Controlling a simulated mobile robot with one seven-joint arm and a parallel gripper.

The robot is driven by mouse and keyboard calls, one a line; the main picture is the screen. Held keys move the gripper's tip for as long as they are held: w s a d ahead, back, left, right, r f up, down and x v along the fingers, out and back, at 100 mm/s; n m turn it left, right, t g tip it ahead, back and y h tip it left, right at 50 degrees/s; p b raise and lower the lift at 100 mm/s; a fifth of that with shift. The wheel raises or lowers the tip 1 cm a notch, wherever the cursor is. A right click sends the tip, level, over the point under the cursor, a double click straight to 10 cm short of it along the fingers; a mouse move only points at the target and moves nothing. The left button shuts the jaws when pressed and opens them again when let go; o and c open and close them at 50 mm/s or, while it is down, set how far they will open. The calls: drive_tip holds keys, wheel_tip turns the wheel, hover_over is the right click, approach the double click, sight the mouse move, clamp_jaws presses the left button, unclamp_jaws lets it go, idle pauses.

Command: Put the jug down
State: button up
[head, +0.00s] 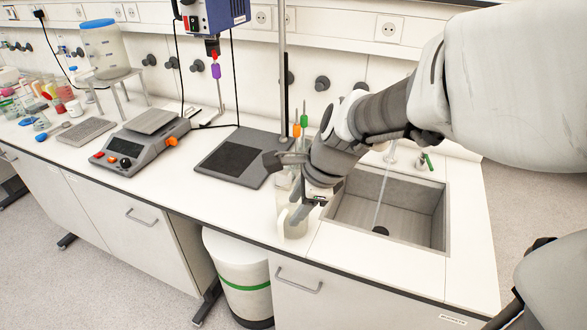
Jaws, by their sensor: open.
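A pale, see-through jug (289,228) stands on the white counter (262,208), close to its front edge and just left of the sink. My gripper (298,211) is open at the jug, pointing down, with its fingers by the jug's right side. The gripper and wrist hide much of the jug's upper part. I cannot tell whether a finger touches it.
The sink (412,205) with running water is right of the jug. A dark stand base (238,158) with a rod is behind left, and a balance (140,145) is farther left. Bare counter lies between the stand base and front edge. A bin (238,265) stands below.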

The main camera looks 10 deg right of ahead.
drive_tip(key=s+d+r+n+h, duration=0.1)
drive_tip(key=s+r+n, duration=0.2)
drive_tip(key=s+n, duration=0.3)
drive_tip(key=s+d+r+n+t+h, duration=0.1)
drive_tip(key=s+r+n, duration=0.3)
drive_tip(key=n, duration=1)
drive_tip(key=s, duration=0.3)
drive_tip(key=shift+d+r+t+h, duration=0.25)
drive_tip(key=shift+r+t+h, duration=0.05)
